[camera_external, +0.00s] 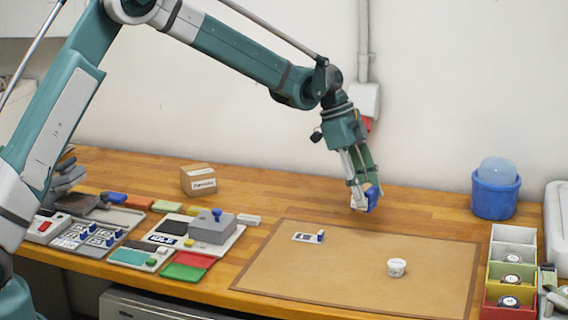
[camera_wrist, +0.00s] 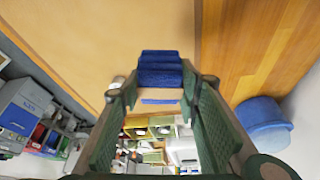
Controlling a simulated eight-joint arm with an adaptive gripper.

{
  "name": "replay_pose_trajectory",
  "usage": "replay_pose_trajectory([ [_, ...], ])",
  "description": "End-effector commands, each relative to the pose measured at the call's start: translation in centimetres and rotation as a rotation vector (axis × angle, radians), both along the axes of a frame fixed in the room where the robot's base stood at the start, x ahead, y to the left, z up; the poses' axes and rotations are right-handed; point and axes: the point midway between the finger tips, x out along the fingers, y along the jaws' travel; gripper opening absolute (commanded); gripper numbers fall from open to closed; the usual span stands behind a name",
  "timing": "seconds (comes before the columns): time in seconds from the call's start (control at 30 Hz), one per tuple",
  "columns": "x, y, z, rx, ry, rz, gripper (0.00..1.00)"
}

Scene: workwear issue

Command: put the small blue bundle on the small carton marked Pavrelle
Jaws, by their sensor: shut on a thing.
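My gripper (camera_external: 364,201) is shut on the small blue bundle (camera_external: 372,198) and holds it above the back part of the brown mat. In the wrist view the folded blue bundle (camera_wrist: 160,68) sits between the fingertips (camera_wrist: 159,88), with a pale strip below it. A small brown carton (camera_external: 198,181) stands on the wooden table at the back left, well to the left of my gripper. It has a white label whose print is too small to read surely. The carton does not show in the wrist view.
A white cup (camera_external: 396,268) and a small white item with a blue part (camera_external: 309,237) are on the brown mat (camera_external: 335,275). A blue tub (camera_external: 495,190) and a compartment organiser (camera_external: 512,236) stand right. Stamps, pads and trays crowd the left front. Table right of the carton is clear.

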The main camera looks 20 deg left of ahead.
Motion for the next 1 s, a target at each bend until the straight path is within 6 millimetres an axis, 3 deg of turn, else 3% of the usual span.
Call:
replay_pose_trajectory([
  [0.27, 1.2, 1.7, 0.3, 0.0, 0.0, 0.022, 0.2],
  [0.43, 3.1, 4.8, 0.8, 0.0, 0.0, 0.06, 0.2],
  [0.67, 6.8, 11.2, 1.7, 0.0, 0.0, 0.135, 0.2],
  [1.0, 11.5, 21.9, 3.1, 0.0, 0.0, 0.256, 0.2],
])
